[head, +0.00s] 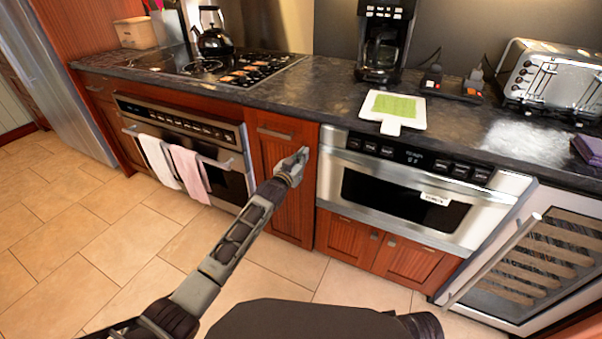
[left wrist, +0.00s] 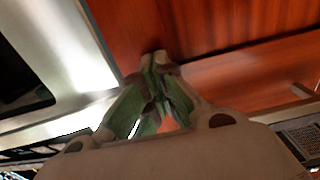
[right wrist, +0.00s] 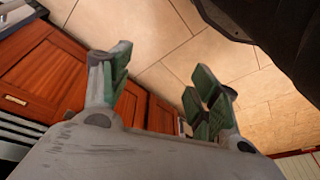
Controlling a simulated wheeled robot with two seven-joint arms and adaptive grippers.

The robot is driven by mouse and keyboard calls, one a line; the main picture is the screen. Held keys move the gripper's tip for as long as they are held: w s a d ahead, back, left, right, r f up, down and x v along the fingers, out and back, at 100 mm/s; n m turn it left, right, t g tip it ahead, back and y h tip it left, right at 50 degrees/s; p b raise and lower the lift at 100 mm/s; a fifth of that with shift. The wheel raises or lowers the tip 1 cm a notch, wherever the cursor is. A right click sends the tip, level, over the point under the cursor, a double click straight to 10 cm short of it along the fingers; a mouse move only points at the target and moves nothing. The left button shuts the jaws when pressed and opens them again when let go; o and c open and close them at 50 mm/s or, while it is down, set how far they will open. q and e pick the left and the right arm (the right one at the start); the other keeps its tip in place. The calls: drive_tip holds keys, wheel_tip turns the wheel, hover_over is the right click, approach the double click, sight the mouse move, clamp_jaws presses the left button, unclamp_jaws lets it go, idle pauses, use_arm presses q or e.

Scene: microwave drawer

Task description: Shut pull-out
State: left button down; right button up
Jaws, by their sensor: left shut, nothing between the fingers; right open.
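The silver microwave drawer (head: 405,198), with a dark window, sits under the counter right of centre in the head view. I cannot tell whether its front stands out from the cabinets. It also shows at upper left in the left wrist view (left wrist: 75,50). My left gripper (head: 302,155) is shut and empty, in front of the narrow wooden cabinet (head: 280,185) left of the drawer. Its fingertips (left wrist: 155,58) appear close to red wood; contact is unclear. My right gripper (right wrist: 162,72) is open and empty, seen only in the right wrist view above tiled floor.
A wine cooler (head: 535,265) with a long bar handle stands right of the microwave. The oven (head: 190,140) with two towels is at left. A white board with a green cloth (head: 394,107) lies on the counter (head: 280,95). Tiled floor at left is clear.

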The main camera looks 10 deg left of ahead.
use_arm(q)
drive_tip(key=shift+w+d+b, duration=0.25)
drive_tip(key=shift+w+b, duration=0.15)
drive_tip(key=shift+w, duration=0.2)
use_arm(e)
drive_tip(key=shift+s+a+r, duration=0.1)
drive_tip(key=shift+s+r, duration=0.15)
drive_tip(key=shift+r, duration=0.05)
use_arm(q)
drive_tip(key=shift+w+d, duration=0.15)
drive_tip(key=shift+w, duration=0.2)
use_arm(e)
drive_tip(key=shift+w+r, duration=0.1)
drive_tip(key=shift+r, duration=0.3)
drive_tip(key=shift+w+r, duration=0.15)
drive_tip(key=shift+r, duration=0.15)
use_arm(q)
drive_tip(key=shift+s, duration=0.1)
